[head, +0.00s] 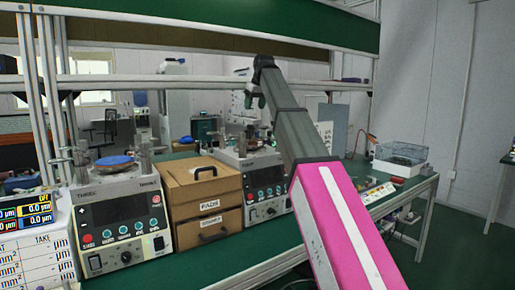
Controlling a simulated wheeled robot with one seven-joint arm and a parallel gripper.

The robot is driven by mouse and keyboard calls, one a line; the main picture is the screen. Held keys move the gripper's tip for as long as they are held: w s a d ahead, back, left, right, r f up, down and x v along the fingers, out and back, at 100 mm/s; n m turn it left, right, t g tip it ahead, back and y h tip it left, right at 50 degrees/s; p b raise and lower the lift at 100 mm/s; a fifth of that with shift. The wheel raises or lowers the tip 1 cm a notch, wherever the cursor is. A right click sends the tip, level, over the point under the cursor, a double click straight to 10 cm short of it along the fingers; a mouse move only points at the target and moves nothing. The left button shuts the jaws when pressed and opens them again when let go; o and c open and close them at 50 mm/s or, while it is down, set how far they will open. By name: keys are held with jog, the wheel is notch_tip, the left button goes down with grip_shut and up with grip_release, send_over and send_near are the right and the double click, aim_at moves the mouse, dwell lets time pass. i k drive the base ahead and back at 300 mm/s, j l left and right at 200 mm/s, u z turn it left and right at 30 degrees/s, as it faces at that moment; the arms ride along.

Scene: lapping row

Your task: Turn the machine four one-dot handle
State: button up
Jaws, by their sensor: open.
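A lapping machine (265,178) with a dark screen and a row of buttons stands right of centre on the green bench; my arm covers its right side. I cannot read its name, but it stands right of the machine marked THREE (122,215). A small dark knob (271,211) sits low on its front panel. I cannot make out a one-dot mark on any handle. My gripper (250,98) is at the far end of my raised arm, small and dark, above and behind the right machine's top. It is open and apart from the machine's front panel.
A wooden two-drawer box (205,195) stands between the machines. A white labelled unit with lit digits (36,215) is at the left edge. A wire basket (400,158) and small parts lie on the bench at right. The green bench front (215,262) is clear.

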aim_at(242, 137)
jog(key=k, duration=0.95)
